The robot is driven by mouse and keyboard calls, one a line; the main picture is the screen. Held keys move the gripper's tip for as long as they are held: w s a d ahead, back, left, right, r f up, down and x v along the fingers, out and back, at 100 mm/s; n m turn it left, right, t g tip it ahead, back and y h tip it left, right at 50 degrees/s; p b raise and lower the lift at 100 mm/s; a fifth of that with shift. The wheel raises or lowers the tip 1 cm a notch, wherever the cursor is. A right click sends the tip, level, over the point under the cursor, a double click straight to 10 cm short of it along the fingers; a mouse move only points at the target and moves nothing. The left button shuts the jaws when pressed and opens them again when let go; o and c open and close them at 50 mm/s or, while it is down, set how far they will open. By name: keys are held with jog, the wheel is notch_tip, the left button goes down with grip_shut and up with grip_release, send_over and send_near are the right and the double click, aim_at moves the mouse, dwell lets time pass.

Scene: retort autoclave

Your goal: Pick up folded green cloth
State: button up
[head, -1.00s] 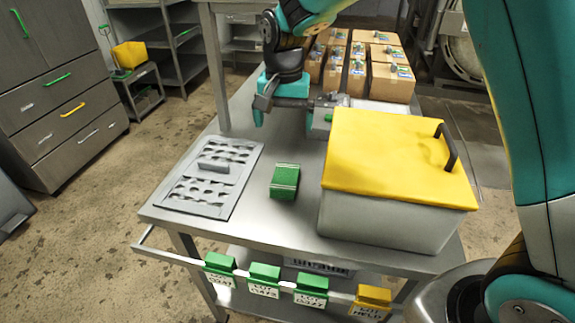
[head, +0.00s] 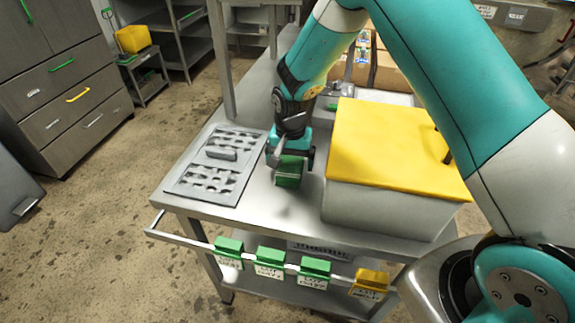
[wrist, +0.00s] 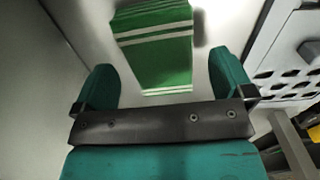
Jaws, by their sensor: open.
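The folded green cloth (head: 289,172) with white stripes lies on the metal table, between the perforated grey tray and the yellow-lidded bin. In the wrist view the cloth (wrist: 158,48) is beyond my fingertips and roughly between their lines, with bare table around it. My gripper (head: 288,158) is above the table right at the cloth and hides part of its far side. In the wrist view my gripper (wrist: 168,82) has its two teal fingers spread apart with nothing between them.
The perforated grey tray (head: 190,184) lies to the left on the table (head: 250,212). The grey bin with a yellow lid (head: 385,150) stands close on the right. Green and yellow tags (head: 230,246) hang on the front rail. Cardboard boxes (head: 395,75) stand behind.

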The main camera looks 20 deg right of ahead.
aim_at(290, 166)
jog(key=shift+f, duration=1.15)
jog(key=c, duration=1)
jog(key=shift+r, duration=0.15)
notch_tip(290, 166, up, 20)
jog(key=b, duration=0.2)
jog(key=shift+b, duration=0.35)
